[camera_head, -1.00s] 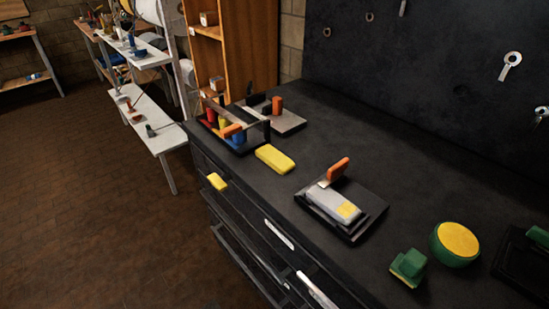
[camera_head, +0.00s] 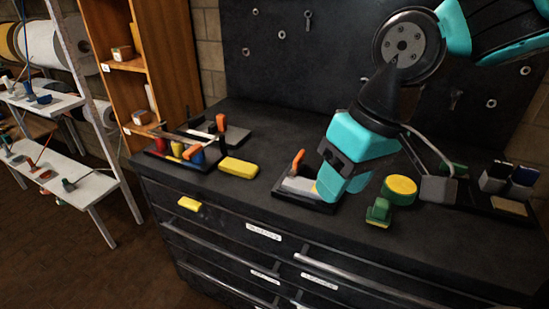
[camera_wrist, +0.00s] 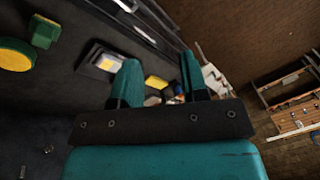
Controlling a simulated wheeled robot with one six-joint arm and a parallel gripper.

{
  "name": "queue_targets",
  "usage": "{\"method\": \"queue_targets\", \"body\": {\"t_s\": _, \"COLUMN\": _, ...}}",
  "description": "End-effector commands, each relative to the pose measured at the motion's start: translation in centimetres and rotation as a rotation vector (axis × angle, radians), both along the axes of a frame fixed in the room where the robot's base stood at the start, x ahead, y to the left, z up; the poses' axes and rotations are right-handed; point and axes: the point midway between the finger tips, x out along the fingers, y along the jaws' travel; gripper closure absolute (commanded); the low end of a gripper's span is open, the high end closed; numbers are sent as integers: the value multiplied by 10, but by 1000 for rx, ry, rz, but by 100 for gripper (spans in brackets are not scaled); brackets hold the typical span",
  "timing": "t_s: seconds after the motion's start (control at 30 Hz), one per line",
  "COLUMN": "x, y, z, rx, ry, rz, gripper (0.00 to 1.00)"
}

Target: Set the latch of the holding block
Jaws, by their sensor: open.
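The holding block (camera_head: 297,185) is a pale grey block on a dark base plate on the black bench top. An orange latch handle (camera_head: 299,159) stands up, tilted, at its back. My teal gripper (camera_head: 343,191) is in front of the block's right part in the head view and hides it; I cannot tell the gap between them. The block also shows in the wrist view (camera_wrist: 104,61), left of the fingers, with its yellow patch visible. In the wrist view my gripper (camera_wrist: 160,65) has its two fingers apart with nothing held between them.
A yellow block (camera_head: 238,167) lies left of the holding block. A tray (camera_head: 184,160) with coloured pieces stands farther left. A green block (camera_head: 378,212) and a round yellow-topped green thing (camera_head: 399,188) are on the right. A yellow piece (camera_head: 189,204) shows at the drawer front.

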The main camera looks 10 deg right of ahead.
Motion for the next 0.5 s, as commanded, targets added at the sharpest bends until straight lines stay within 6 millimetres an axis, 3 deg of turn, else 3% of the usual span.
{"method": "queue_targets", "body": {"t_s": 0.03, "x": 37, "y": 0, "z": 2, "rx": -41, "ry": -6, "rz": -101, "gripper": 60}}
{"method": "queue_targets", "body": {"t_s": 0.2, "x": 155, "y": -2, "z": 0, "rx": -165, "ry": -68, "rz": -521, "gripper": 60}}
{"method": "queue_targets", "body": {"t_s": 0.33, "x": 218, "y": 0, "z": -8, "rx": -216, "ry": -130, "rz": -798, "gripper": 60}}
{"method": "queue_targets", "body": {"t_s": 0.5, "x": 257, "y": 1, "z": -16, "rx": -238, "ry": -187, "rz": -1013, "gripper": 60}}
